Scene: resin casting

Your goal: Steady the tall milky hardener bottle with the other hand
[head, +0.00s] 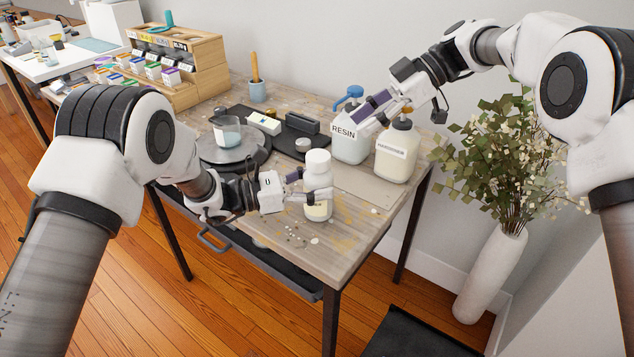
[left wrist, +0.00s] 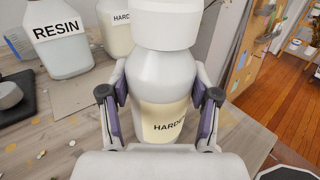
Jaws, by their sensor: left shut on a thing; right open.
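The tall milky hardener bottle (head: 318,187) stands upright near the front right of the wooden table (head: 345,240), with its white cap (left wrist: 165,22) on. My left gripper (head: 303,187) is shut on the bottle from the left, with one purple-padded finger on each side in the left wrist view. My right gripper (head: 378,108) is open, in front of the upper part of the RESIN jug (head: 350,150) and left of the HARDENER jug's top.
The HARDENER jug (head: 396,160) stands right of the RESIN jug. A round dark turntable (head: 222,155) carries a cup of bluish liquid (head: 227,130). A black scale (head: 303,145) sits behind. Small chips lie on the table by the bottle. A potted plant (head: 500,170) stands at right.

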